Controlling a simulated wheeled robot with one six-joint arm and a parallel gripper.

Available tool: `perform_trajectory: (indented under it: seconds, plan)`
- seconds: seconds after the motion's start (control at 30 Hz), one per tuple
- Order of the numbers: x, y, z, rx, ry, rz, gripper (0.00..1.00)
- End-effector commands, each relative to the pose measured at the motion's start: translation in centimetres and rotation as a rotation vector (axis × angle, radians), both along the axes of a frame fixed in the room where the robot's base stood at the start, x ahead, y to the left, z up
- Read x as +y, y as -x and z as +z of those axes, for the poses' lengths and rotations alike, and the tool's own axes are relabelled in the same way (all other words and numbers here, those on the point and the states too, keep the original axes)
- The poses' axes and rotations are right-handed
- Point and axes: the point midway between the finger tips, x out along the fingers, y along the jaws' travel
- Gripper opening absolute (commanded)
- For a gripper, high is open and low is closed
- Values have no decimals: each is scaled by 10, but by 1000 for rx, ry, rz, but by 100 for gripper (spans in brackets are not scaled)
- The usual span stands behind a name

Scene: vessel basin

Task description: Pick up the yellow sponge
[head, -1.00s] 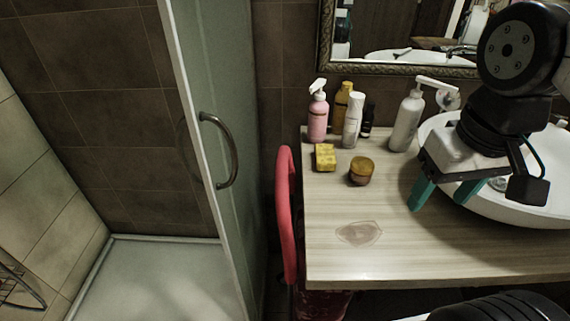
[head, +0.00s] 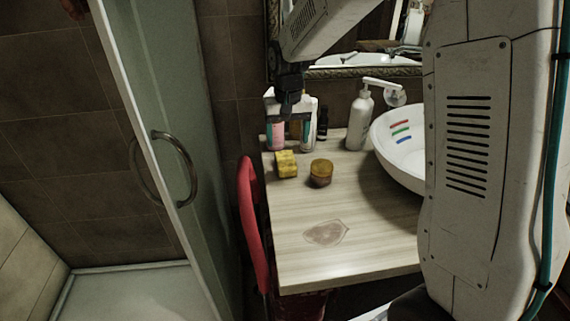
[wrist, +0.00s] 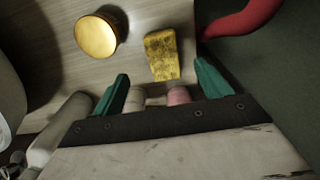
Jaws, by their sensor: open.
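The yellow sponge (head: 286,164) is a small block lying on the wooden counter (head: 345,262) near its left edge. In the wrist view the sponge (wrist: 162,56) lies just beyond the fingertips, roughly between their lines and closer to the right finger. My gripper (wrist: 161,84) is open with two teal fingers apart and nothing held between them. In the head view my gripper (head: 291,122) hangs above and behind the sponge, in front of the bottles. It partly hides them.
A round amber jar (head: 321,174) stands just right of the sponge. A pink bottle (head: 276,136) and a white pump bottle (head: 360,122) stand behind. The white basin (head: 400,150) is at right. A red curved rail (head: 250,205) runs along the counter's left edge.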

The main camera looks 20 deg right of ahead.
Motion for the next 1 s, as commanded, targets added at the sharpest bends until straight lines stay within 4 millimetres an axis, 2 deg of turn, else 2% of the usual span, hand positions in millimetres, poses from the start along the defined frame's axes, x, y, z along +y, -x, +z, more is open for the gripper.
perform_trajectory:
  seconds: [0.03, 0.17, 0.47, 0.7, 1.0]
  plan:
    - [1, -7, -9, 4, 0, -3, 76]
    - [3, -16, -21, 7, 1, -10, 76]
    - [2, -17, -55, 9, 0, -10, 76]
    - [0, -19, -89, 9, 0, -9, 76]
    - [0, -19, -96, 5, 0, -10, 76]
